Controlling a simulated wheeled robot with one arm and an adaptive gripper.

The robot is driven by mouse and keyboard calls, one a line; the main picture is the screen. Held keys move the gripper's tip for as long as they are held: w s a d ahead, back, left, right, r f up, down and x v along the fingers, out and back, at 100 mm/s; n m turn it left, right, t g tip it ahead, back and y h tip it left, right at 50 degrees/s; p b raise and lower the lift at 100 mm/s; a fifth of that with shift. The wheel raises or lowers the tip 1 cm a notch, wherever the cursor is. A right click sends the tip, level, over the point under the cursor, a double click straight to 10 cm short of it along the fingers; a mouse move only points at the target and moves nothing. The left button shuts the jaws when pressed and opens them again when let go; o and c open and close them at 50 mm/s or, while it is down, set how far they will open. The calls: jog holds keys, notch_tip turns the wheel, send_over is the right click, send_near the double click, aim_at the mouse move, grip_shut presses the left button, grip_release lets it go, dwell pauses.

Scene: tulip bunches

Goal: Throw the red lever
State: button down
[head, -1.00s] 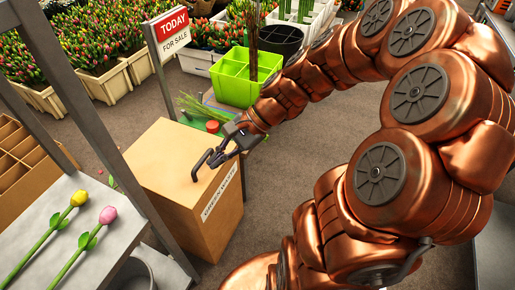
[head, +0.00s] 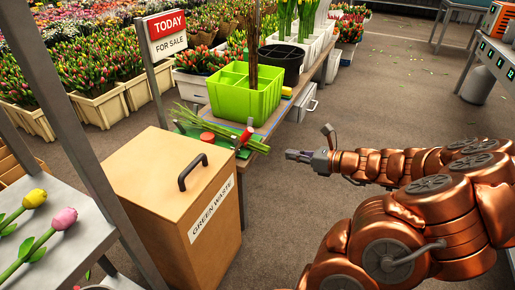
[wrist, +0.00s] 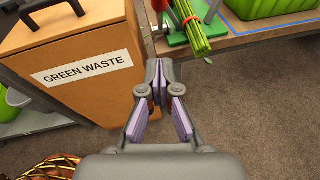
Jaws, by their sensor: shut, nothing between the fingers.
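A bunch of green stems (head: 190,118) lies across the device, beside a round red knob (head: 207,137).
The wooden green waste bin (head: 160,195) with a black handle stands left of the bench. A lime green crate (head: 243,98) and a black bucket (head: 282,64) are farther back. A metal shelf with two tulips (head: 45,250) is at near left. Open floor (head: 390,105) lies right of the bench.

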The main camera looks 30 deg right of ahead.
jog(key=w+a+b, duration=0.4)
jog(key=w+b, duration=0.1)
jog(key=w, duration=0.6)
jog(key=shift+w+a+f+b, duration=0.25)
jog(key=shift+w+a+b, duration=0.15)
jog(key=shift+r, duration=0.15)
jog(key=shift+r+p, duration=0.1)
jog(key=shift+p, duration=0.4)
